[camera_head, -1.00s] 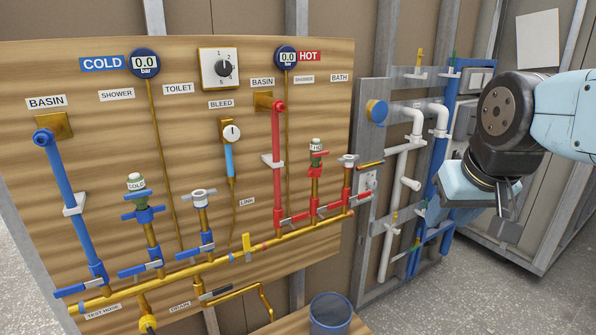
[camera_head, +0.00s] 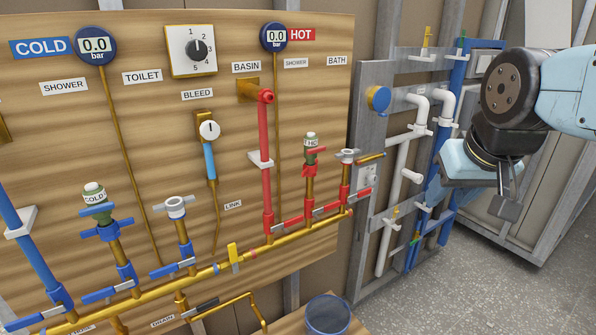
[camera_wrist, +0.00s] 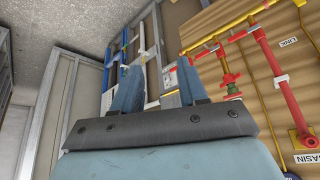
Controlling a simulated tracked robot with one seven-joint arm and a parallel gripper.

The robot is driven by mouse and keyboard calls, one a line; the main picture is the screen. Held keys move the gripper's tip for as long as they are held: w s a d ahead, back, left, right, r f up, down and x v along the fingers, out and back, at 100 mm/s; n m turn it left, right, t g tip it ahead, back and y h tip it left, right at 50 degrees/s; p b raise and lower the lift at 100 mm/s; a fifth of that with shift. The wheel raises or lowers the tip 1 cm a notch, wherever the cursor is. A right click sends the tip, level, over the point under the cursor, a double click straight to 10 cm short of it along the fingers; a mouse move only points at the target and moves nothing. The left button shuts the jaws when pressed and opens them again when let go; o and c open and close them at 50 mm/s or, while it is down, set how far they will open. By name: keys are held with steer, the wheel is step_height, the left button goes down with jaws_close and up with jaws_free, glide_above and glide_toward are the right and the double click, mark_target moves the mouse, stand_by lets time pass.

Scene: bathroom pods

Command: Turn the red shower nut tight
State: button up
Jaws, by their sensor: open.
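The red shower nut (camera_head: 315,155) is a winged red piece below the green cap marked HOT, on the brass riser under the right-hand SHOWER label. In the wrist view the red nut (camera_wrist: 230,78) shows right of my fingers, small and partly unclear. My gripper (camera_head: 508,196) hangs at the right of the head view, well to the right of the nut and apart from it. In the wrist view my gripper (camera_wrist: 160,68) has its two blue fingers spread, with nothing between them.
A red basin pipe (camera_head: 266,150) stands left of the nut, and a white-topped red valve (camera_head: 347,160) stands close on its right. A brass manifold (camera_head: 290,236) runs below. A blue bin (camera_head: 328,313) stands below right. A grey frame with white pipes (camera_head: 400,160) lies between board and gripper.

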steer(key=w+d+f+n+t, duration=0.2)
steer(key=w+n+t, duration=0.8)
steer(key=w, duration=1.5)
steer(key=n+g+y, duration=0.8)
steer(key=n+y, duration=0.8)
steer(key=n, duration=0.5)
glide_toward(305, 174)
steer(key=x, duration=1.2)
steer(key=shift+w+a, duration=0.1)
steer(key=shift+w, duration=0.05)
steer(key=shift+f, duration=0.1)
jaws_close()
